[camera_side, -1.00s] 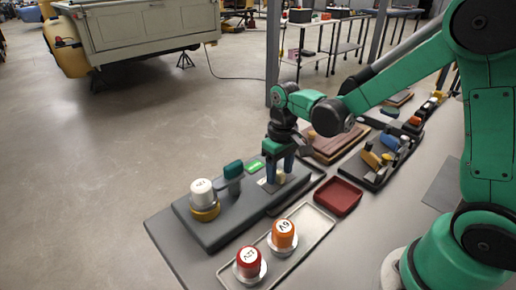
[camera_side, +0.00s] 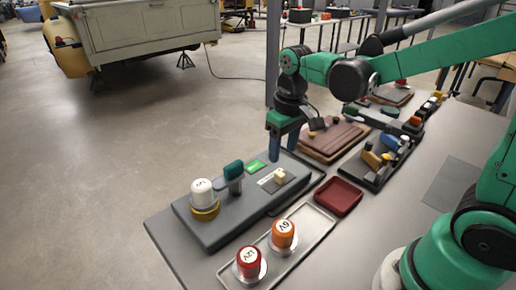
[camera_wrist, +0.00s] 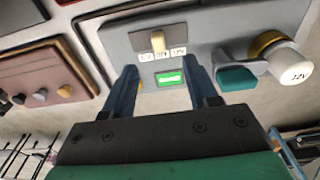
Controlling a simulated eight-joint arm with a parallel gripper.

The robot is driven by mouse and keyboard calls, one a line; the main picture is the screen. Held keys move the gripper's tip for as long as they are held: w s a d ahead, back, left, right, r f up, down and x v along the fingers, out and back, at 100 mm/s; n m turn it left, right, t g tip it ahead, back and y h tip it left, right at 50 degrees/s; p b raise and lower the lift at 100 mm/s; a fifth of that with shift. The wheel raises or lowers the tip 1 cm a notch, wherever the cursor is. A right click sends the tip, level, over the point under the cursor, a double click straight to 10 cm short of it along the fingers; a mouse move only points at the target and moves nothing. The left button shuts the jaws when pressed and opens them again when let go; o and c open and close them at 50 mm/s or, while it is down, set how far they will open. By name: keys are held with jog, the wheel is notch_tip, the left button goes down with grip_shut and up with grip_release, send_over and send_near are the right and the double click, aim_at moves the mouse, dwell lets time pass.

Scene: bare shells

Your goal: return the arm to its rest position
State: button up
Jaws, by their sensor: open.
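My gripper (camera_side: 283,143) is open and empty, raised above the grey panel (camera_side: 225,222) near its far end. In the wrist view its two blue fingers (camera_wrist: 162,85) stand apart, with a lit green display (camera_wrist: 170,78) seen between them. A small cream switch knob (camera_side: 280,176) sits on the panel below the gripper; it also shows in the wrist view (camera_wrist: 157,41). A teal lever (camera_side: 233,170) stands on the panel. A white cap marked 12V (camera_side: 202,192) sits on a yellow ring at the panel's near end.
A metal tray (camera_side: 318,220) holds an orange cap (camera_side: 283,234) and a red cap (camera_side: 248,262). A dark red dish (camera_side: 338,196) lies beside it. A brown board (camera_side: 330,139) and a dark tray of tools (camera_side: 372,178) lie behind. The air left of the gripper is clear.

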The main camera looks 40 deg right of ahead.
jog(key=s+a+r+t, duration=0.1)
jog(key=s+r+t, duration=0.2)
jog(key=s+t, duration=0.2)
jog(key=shift+s+a+t, duration=0.15)
jog(key=shift+t, duration=0.55)
jog(key=shift+r, duration=0.1)
dwell(1.4)
